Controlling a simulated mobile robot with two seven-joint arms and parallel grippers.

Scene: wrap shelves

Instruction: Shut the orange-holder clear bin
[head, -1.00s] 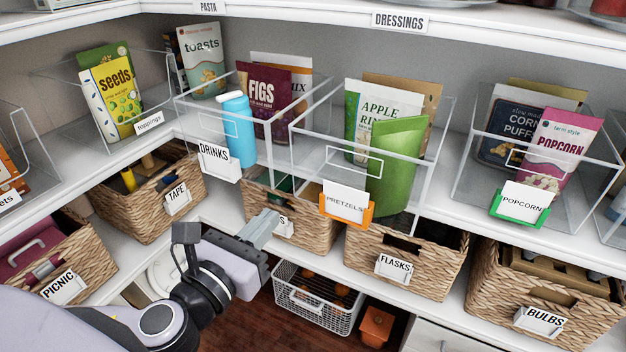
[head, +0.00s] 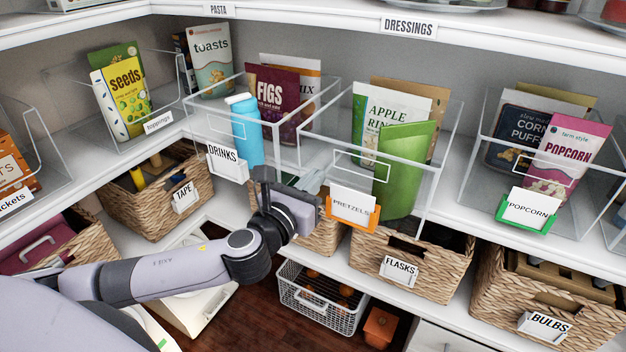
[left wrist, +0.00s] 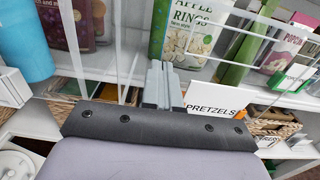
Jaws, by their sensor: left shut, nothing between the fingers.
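The orange-holder clear bin (head: 345,172) stands on the middle shelf, with its front sticking out past the shelf edge. Its orange holder (head: 336,215) carries a white PRETZELS card (head: 354,207), which also shows in the left wrist view (left wrist: 212,106). An APPLE RINGS bag, a brown bag and a green pouch (head: 402,172) stand in the bin. My left gripper (head: 314,178) is shut and empty, in front of the bin's left front part, left of the card. In the left wrist view its fingertips (left wrist: 158,68) point toward the bin; I cannot tell whether they touch it. My right gripper is not in view.
A clear DRINKS bin with a blue bottle (head: 246,130) stands to the left, and a POPCORN bin with a green holder (head: 525,218) to the right. Woven baskets, including FLASKS (head: 425,268), fill the shelf below. The DRESSINGS shelf (head: 450,35) is above.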

